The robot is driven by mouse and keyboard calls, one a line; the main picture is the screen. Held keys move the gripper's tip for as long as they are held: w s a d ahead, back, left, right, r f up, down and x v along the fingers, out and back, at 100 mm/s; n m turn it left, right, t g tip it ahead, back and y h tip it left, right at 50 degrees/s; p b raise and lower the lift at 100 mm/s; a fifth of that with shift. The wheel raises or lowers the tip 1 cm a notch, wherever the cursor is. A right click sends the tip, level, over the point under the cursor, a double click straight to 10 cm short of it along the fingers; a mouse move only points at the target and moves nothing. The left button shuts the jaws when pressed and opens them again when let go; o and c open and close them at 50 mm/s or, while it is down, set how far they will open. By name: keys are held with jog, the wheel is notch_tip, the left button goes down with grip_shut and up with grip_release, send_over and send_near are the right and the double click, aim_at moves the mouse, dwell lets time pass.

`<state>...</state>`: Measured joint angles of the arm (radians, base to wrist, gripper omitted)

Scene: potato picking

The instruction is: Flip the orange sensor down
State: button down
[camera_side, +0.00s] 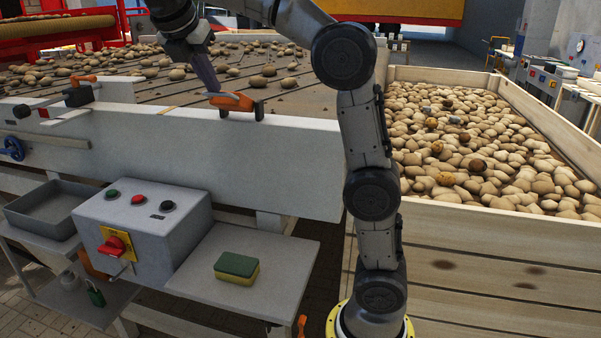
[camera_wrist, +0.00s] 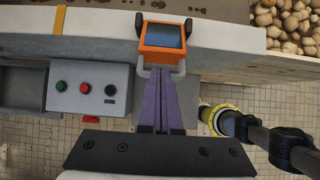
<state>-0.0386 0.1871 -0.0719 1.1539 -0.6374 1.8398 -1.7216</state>
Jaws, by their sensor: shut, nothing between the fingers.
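The orange sensor (camera_side: 232,102) sits on the top edge of the white conveyor side wall, on black mounts, lying tilted. In the wrist view the orange sensor (camera_wrist: 146,42) shows a dark screen in an orange frame, with a pale bracket at its lower edge. My gripper (camera_side: 216,90) has purple fingers pointing down at the sensor's left end. In the wrist view my gripper (camera_wrist: 160,72) is shut and empty, its tips at the bracket below the screen. I cannot tell whether they touch it.
A second orange part (camera_side: 83,78) stands on the wall further left. Potatoes lie on the conveyor (camera_side: 150,92) behind. A wooden crate (camera_side: 470,215) of potatoes stands right. A control box (camera_side: 145,230) and a sponge (camera_side: 237,266) are below.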

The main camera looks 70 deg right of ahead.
notch_tip(320, 180, down, 13)
jog(key=a+h, duration=0.3)
jog(key=h, duration=0.2)
jog(key=v, duration=0.9)
jog(key=s+d+r+m+y, duration=0.2)
jog(key=s+d+m+y, duration=0.1)
jog(key=s+d, duration=0.65)
jog(key=s+a+f+m+t+y, duration=0.2)
jog(key=s+a+f+m+y, duration=0.1)
jog(key=s+f+m, duration=0.3)
jog(key=shift+s+f+y, duration=0.9)
jog(key=shift+s+f, duration=0.35)
jog(key=shift+s, duration=0.45)
